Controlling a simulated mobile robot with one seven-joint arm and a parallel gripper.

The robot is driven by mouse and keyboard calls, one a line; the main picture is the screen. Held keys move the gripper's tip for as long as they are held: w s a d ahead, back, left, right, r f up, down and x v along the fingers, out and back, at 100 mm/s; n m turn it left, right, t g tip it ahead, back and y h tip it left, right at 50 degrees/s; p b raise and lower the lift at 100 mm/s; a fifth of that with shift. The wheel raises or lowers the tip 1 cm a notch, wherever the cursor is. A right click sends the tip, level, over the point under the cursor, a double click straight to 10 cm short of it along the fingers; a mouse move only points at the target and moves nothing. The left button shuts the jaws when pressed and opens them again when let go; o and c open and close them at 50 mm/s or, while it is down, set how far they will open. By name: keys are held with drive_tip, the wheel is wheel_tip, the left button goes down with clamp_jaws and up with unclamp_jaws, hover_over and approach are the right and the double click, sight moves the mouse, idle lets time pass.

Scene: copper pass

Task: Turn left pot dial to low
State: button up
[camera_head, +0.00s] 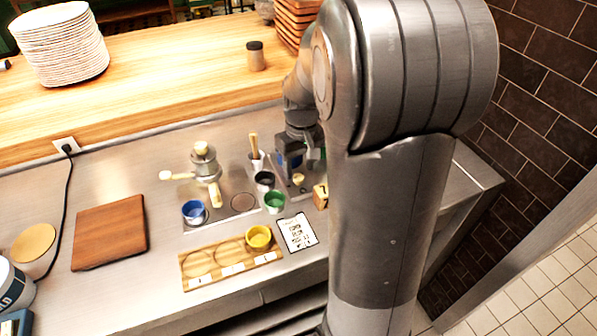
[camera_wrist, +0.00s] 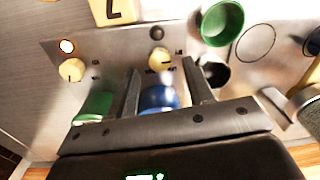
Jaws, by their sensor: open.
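Two cream dials sit on a metal stove panel (camera_wrist: 112,56). The left pot dial (camera_wrist: 160,57) is on the right in the wrist view and also shows in the head view (camera_head: 298,178). The other dial (camera_wrist: 72,70) is by a lit orange lamp (camera_wrist: 67,46). My gripper (camera_wrist: 160,68) is open, its fingertips to either side of the left dial in the picture; I cannot tell whether they touch it. A blue pot (camera_wrist: 158,98) shows between the fingers and a green pot (camera_wrist: 95,107) beside them. Dial marks are too small to read.
A green cup (camera_head: 274,202) and a dark cup (camera_head: 264,180) stand close left of the panel. A number block (camera_head: 320,195) stands in front of it. A wooden board (camera_head: 110,232) lies at left. A brick wall (camera_head: 545,70) rises on the right.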

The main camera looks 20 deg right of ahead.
sight(299, 180)
drive_tip(key=shift+f, duration=1.35)
drive_tip(key=shift+c, duration=0.5)
drive_tip(key=c, duration=0.9)
